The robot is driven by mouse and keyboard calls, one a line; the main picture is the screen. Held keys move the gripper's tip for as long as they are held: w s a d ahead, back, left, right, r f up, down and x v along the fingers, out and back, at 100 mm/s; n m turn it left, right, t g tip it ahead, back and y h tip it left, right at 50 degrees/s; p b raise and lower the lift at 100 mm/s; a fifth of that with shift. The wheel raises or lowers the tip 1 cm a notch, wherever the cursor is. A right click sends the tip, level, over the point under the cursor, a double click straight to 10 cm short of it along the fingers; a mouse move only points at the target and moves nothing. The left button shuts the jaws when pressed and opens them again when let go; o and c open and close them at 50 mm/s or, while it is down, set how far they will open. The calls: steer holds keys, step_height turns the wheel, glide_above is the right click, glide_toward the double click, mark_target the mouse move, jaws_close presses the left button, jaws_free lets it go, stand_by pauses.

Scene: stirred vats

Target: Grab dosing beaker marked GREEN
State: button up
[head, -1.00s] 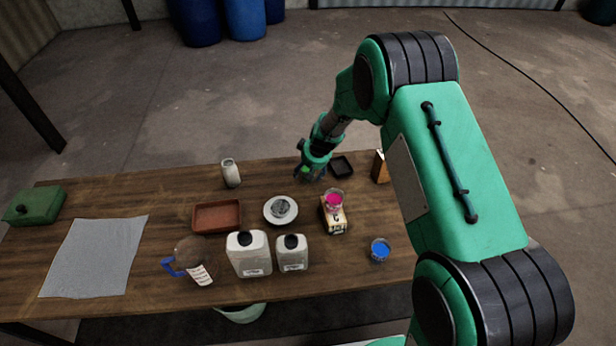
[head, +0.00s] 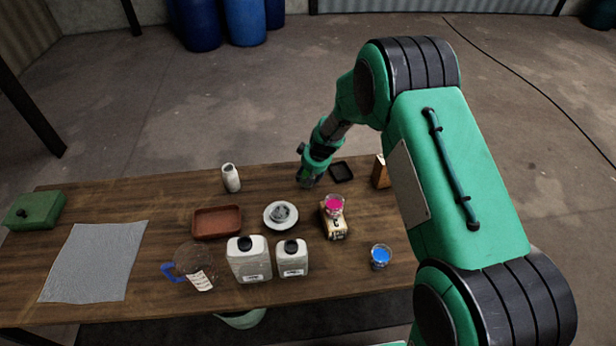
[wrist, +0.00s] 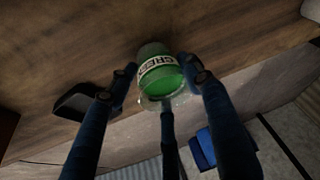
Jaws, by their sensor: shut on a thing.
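The dosing beaker marked GREEN (wrist: 160,76) shows in the wrist view as a clear cup with green contents and a white label. My gripper (wrist: 165,84) has its fingers on both sides of the beaker and is shut on it. In the head view my gripper (head: 308,181) is low at the far edge of the table, left of a black tray. The beaker is mostly hidden there behind the gripper, with only a bit of green showing. I cannot tell whether the beaker still touches the table.
A black tray (head: 342,171) lies close right of the gripper. A beaker with pink contents (head: 334,204) stands on a box (head: 336,226), and a blue one (head: 380,257) stands front right. A white dish (head: 268,222), white jugs (head: 250,262) and a brown tray (head: 217,222) fill the middle.

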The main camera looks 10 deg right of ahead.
step_height(320, 180, up, 10)
steer(key=p, duration=0.2)
steer(key=shift+f, duration=0.25)
stand_by(0.5)
